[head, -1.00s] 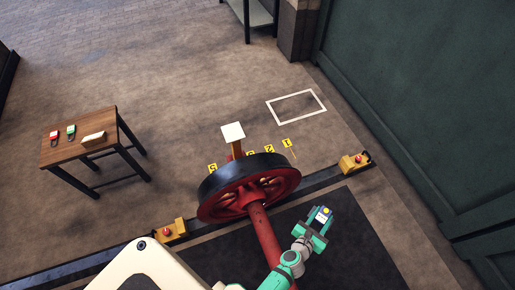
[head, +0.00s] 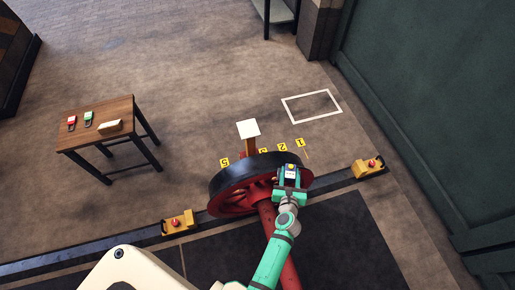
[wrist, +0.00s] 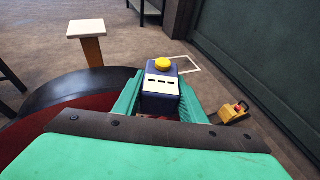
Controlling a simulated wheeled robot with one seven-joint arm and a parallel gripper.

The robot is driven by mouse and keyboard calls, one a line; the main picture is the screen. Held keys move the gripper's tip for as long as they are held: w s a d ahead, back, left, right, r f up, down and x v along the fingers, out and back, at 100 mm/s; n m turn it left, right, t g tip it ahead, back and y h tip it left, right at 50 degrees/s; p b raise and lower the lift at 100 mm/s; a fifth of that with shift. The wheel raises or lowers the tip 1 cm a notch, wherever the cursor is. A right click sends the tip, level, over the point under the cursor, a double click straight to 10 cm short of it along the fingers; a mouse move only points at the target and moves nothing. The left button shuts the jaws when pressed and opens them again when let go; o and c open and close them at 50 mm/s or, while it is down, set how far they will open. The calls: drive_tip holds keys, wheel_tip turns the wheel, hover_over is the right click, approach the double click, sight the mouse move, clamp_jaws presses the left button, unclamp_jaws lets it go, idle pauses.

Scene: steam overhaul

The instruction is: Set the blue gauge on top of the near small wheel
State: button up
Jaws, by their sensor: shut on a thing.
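The blue gauge (head: 290,170), a dark blue box with a yellow round top, is held in my gripper (head: 290,182). In the wrist view the gauge (wrist: 161,90) stands upright between the two green fingers (wrist: 160,97), which are shut on it. A red wheel (head: 232,202) with a black tyre stands on the rail, with a red axle (head: 268,214) running toward me. In the head view the gauge overlaps the wheel's right upper part. In the wrist view the black tyre (wrist: 85,92) lies left of the gauge. I cannot tell the gap between gauge and wheel.
A post with a white square top (head: 248,129) stands behind the wheel. Yellow blocks with red tops sit on the rail left (head: 180,223) and right (head: 369,168). A wooden table (head: 90,138) stands at left. The floor around the white outline (head: 312,106) is clear.

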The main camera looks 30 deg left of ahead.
drive_tip(key=a+r+n+g+y, duration=0.2)
drive_tip(key=a+r+n+y, duration=0.1)
drive_tip(key=a, duration=0.5)
drive_tip(key=a+r+n+g+y, duration=0.1)
drive_tip(key=a+r+n+y, duration=0.15)
drive_tip(key=a, duration=0.55)
drive_tip(key=shift+h, duration=0.25)
drive_tip(key=shift+w+f, duration=0.2)
drive_tip(key=shift+f, duration=1.75)
drive_tip(key=shift+w+f, duration=0.2)
drive_tip(key=shift+f, duration=1.75)
drive_tip(key=o, duration=1.4)
drive_tip(key=shift+o, duration=0.2)
wheel_tip(320, 180, up, 12)
